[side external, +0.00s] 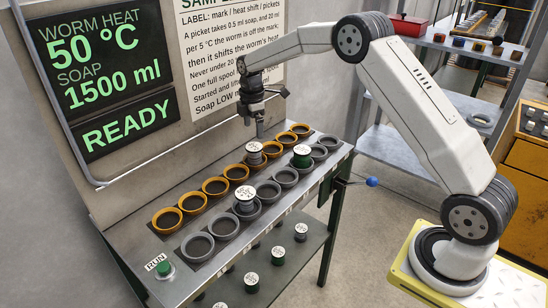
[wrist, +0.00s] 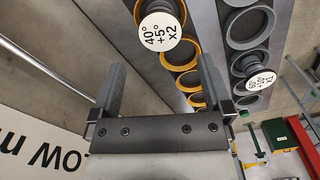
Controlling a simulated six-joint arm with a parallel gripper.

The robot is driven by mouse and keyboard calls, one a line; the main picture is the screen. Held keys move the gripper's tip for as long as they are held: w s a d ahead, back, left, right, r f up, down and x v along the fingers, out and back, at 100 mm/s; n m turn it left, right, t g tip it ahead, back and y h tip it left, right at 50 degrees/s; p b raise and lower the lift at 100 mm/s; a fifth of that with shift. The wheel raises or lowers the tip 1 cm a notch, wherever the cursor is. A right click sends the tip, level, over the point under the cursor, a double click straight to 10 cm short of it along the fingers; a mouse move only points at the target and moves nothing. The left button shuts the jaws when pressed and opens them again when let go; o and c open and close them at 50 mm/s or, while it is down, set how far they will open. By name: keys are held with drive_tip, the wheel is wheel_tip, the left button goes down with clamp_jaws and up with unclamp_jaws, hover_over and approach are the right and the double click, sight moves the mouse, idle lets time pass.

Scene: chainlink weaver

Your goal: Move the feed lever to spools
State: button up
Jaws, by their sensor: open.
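The feed lever (side external: 371,181) is a dark rod with a blue ball knob. It sticks out to the right from the bench's front right corner in the side external view. My gripper (side external: 260,132) is open, well to the left of the lever and above the bench. It hangs close over a white-topped spool (side external: 254,148) in the orange ring row. Nothing is seen gripped.
A grey spool (side external: 245,197) and a green spool (side external: 301,156) stand in the grey ring row. Several spools sit on the lower shelf (side external: 275,268). A green RUN button (side external: 165,268) is at the left end. The display (side external: 108,70) reads READY. Floor near the lever is clear.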

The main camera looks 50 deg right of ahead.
idle(0.4)
drive_tip(key=shift+r, duration=0.2)
drive_tip(key=c, duration=0.5)
drive_tip(key=shift+r, duration=0.35)
drive_tip(key=s+d+r+m, duration=0.5)
drive_tip(key=s+d+m, duration=0.1)
drive_tip(key=s+d, duration=0.5)
drive_tip(key=s+d+f+m+h, duration=0.1)
drive_tip(key=s+d+m, duration=0.2)
drive_tip(key=s, duration=0.6)
drive_tip(key=s+d+m+h, duration=0.1)
drive_tip(key=s+d+m, duration=0.25)
drive_tip(key=s, duration=0.65)
wheel_tip(320, 180, down, 15)
drive_tip(key=a, duration=0.1)
